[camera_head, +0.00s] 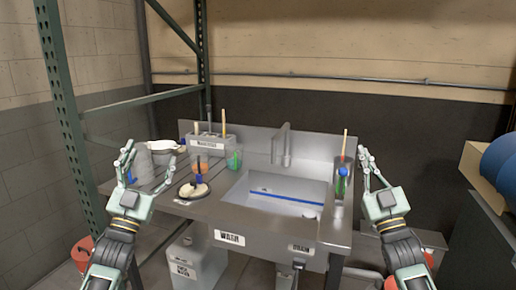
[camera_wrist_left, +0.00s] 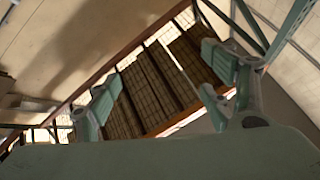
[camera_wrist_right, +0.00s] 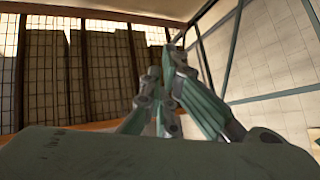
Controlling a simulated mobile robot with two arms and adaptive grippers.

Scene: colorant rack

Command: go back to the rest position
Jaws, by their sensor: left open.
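My left gripper (camera_head: 149,155) is raised with fingers spread, in front of the left part of the counter in the head view. Its two fingers stand wide apart with nothing between them in the left wrist view (camera_wrist_left: 160,68). My right gripper (camera_head: 364,157) is raised just right of the sink counter in the head view. In the right wrist view (camera_wrist_right: 168,62) its fingers come together at the tips, and I see nothing held between them.
A metal counter (camera_head: 203,207) with a sink (camera_head: 275,198) stands ahead. It carries a labelled rack (camera_head: 208,142), an orange cup (camera_head: 199,166), a green cup (camera_head: 235,160), a dark round dish with pale contents (camera_head: 194,191) and a holder with tools (camera_head: 342,182). A green metal post (camera_head: 62,95) rises at the left.

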